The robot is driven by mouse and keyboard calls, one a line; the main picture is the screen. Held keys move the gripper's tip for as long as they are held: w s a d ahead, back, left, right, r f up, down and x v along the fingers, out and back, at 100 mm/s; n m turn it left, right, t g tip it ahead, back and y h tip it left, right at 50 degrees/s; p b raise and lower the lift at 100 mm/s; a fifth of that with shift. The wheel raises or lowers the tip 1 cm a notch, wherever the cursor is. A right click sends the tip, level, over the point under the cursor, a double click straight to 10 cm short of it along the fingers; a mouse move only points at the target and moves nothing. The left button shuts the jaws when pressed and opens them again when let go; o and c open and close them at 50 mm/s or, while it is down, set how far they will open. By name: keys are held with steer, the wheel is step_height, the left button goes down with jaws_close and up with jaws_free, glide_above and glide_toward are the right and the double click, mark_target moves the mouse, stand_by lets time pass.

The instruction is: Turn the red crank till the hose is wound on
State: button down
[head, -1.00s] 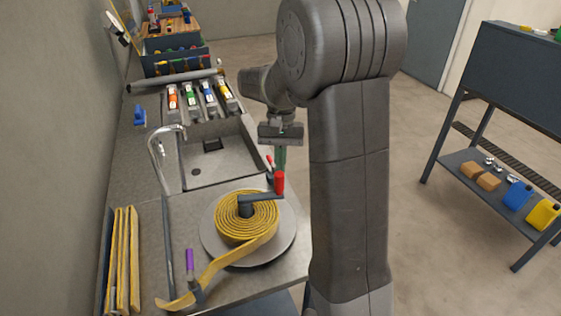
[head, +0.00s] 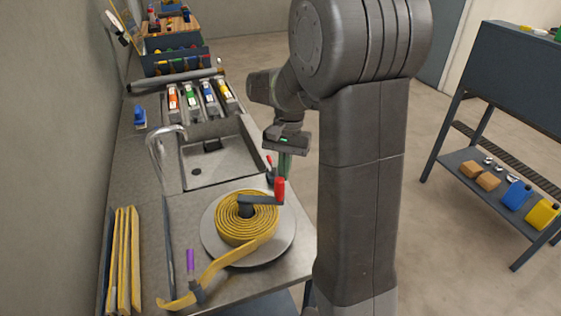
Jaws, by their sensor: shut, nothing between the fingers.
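The red crank handle (head: 279,190) stands upright at the end of a dark crank arm (head: 262,200), which points right from the hub of the reel. The yellow hose (head: 246,232) lies coiled in several turns on the round grey reel plate (head: 286,245). Its loose tail (head: 220,264) runs to the lower left, past a purple-handled part (head: 190,262), to the counter's front. My gripper (head: 285,172) is shut and empty, pointing down just above and behind the red handle. Whether its fingertips touch the handle is hard to tell; they look apart.
A sink (head: 215,160) with a tall curved tap (head: 160,150) lies behind the reel. A small red-tipped lever (head: 269,162) stands at the counter edge near my gripper. A shelf rack (head: 490,190) stands right, across open floor.

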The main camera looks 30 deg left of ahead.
steer(key=s+d+m, duration=0.1)
steer(key=m, duration=0.1)
steer(key=s+d+m+y+p, duration=0.1)
steer(key=s+m, duration=0.1)
steer(key=shift+s+r, duration=0.1)
steer(key=shift+s, duration=0.1)
steer(key=shift+s+d, duration=0.2)
steer(key=shift+s, duration=0.25)
